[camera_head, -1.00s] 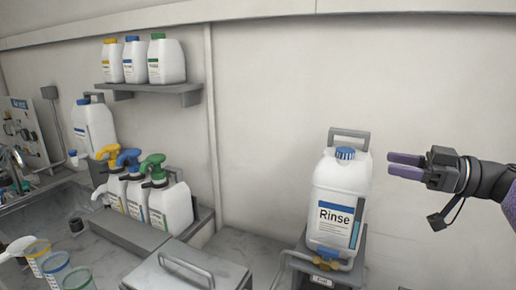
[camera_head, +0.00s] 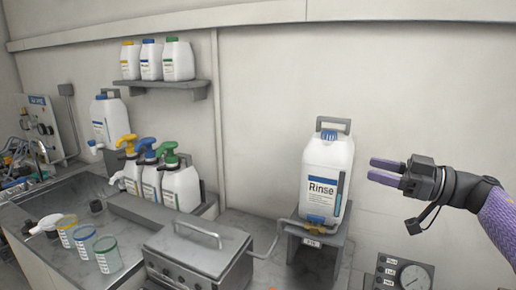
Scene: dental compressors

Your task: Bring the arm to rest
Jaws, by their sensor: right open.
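My right gripper (camera_head: 386,172) is in the right part of the head view, coming in from the right edge. Its two purple fingers point left and are apart, with nothing between them. It hangs in the air to the right of the white Rinse canister (camera_head: 326,172), apart from it. The canister has a blue cap and stands upright on a grey stand (camera_head: 318,243). My left gripper is not in view.
Three pump bottles (camera_head: 160,178) stand at the left, with three measuring cups (camera_head: 84,241) in front. A metal box with a handle (camera_head: 198,252) sits at the front middle. A wall shelf (camera_head: 163,85) holds three small canisters. A gauge panel (camera_head: 404,272) is at lower right.

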